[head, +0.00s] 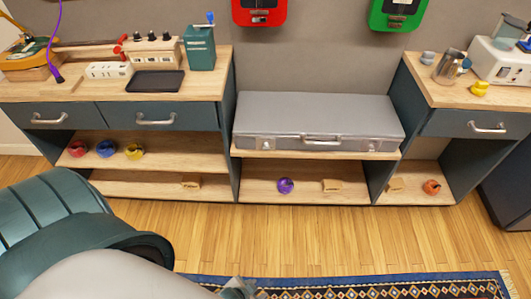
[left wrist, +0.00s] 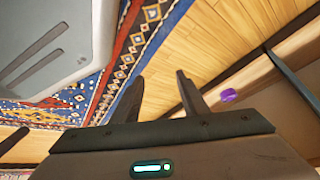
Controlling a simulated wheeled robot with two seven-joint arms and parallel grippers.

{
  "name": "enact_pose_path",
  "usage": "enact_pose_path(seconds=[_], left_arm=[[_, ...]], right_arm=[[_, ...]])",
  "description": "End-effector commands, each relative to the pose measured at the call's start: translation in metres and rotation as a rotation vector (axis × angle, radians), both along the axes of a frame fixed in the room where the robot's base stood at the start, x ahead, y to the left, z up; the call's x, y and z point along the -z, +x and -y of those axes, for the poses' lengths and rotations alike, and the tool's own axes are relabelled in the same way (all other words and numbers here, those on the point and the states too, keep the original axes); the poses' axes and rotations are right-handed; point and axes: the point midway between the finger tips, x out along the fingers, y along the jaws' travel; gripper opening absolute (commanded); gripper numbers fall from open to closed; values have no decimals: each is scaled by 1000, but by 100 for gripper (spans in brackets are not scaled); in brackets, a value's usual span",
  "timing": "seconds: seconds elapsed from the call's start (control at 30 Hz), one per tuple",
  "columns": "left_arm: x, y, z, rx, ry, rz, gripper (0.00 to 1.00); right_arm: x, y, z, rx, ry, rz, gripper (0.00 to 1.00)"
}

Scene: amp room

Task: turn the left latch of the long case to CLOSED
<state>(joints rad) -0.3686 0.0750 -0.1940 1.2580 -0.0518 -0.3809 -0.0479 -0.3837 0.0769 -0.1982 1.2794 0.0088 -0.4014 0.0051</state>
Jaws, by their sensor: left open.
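The long grey case (head: 318,112) lies flat with its lid down on the middle shelf, handle to the front. Its left latch (head: 267,143) is a small pale fitting on the front face, left of the handle; it is too small to read its setting. A similar right latch (head: 372,146) sits right of the handle. My left gripper (head: 238,289) shows only partly at the bottom edge, low in front of the case and apart from it. In the left wrist view its two fingers (left wrist: 159,92) are spread and empty. My right gripper is out of view.
Dark drawer cabinets (head: 112,116) flank the case on the left and right. A purple roll (head: 285,186) lies on the shelf below it; it also shows in the left wrist view (left wrist: 228,95). A patterned rug (head: 370,287) covers the near floor. The wooden floor before the case is clear.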

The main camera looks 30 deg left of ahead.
Motion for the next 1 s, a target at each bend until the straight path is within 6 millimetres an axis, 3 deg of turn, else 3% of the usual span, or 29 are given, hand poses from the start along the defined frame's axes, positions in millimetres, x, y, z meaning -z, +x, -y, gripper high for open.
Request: enact_pose_path(seconds=[0.23,0.47,0.7,0.9,1.0], left_arm=[[-6,58,-19,332,324,120,40],[-44,139,-56,748,890,209,40],[-120,209,-98,1075,1577,118,40],[-190,240,-122,1209,2056,-117,40],[-215,245,-128,1235,2206,-232,40]], right_arm=[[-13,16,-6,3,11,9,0],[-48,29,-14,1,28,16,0],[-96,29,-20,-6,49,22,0],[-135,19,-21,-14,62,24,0],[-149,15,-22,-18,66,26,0]])
